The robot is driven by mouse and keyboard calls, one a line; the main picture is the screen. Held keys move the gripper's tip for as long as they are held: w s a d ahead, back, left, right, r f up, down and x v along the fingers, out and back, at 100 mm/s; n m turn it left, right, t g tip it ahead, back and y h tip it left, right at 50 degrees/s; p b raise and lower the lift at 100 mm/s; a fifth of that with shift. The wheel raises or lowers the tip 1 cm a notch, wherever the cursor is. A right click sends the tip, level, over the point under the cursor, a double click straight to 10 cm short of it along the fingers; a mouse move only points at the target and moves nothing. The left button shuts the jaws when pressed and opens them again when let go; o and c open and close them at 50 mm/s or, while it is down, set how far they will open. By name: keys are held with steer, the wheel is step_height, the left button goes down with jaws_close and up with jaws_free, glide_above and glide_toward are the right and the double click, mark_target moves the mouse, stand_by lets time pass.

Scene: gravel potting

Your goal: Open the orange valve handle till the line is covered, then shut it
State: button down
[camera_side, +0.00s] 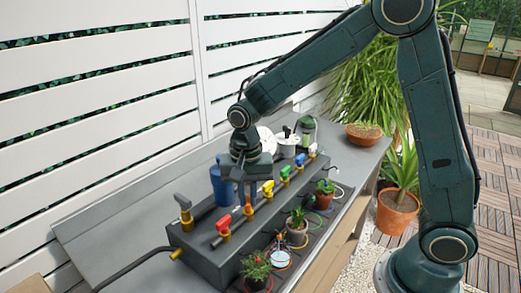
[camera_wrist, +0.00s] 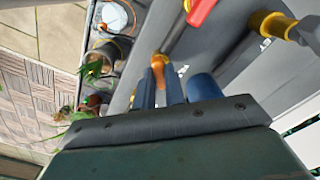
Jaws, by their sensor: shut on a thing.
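My gripper (camera_side: 247,198) points down over the grey valve box and is shut on the orange valve handle (camera_wrist: 160,68). In the wrist view the handle shows between the two blue-grey fingers of my gripper (camera_wrist: 162,88). In the side view the fingers mostly hide it, and its opening angle cannot be told. A small round vessel with an orange ring (camera_side: 281,259) stands in front of the box, roughly below this valve. It looks pale inside. Whether a line on it is covered is too small to tell.
A red handle (camera_side: 223,224) and a yellow handle (camera_side: 267,188) flank the gripper closely. A grey handle (camera_side: 183,203) is at the left end; blue, green and white ones run right. Potted plants (camera_side: 297,228) stand along the front.

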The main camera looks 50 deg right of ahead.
mark_target(248, 200)
steer(key=n, duration=0.4)
steer(key=shift+r+n, duration=0.1)
steer(key=shift+n, duration=0.2)
steer(key=n, duration=0.5)
stand_by(0.3)
steer(key=c, duration=1.5)
jaws_free()
steer(key=shift+o, duration=0.2)
step_height(248, 200, up, 14)
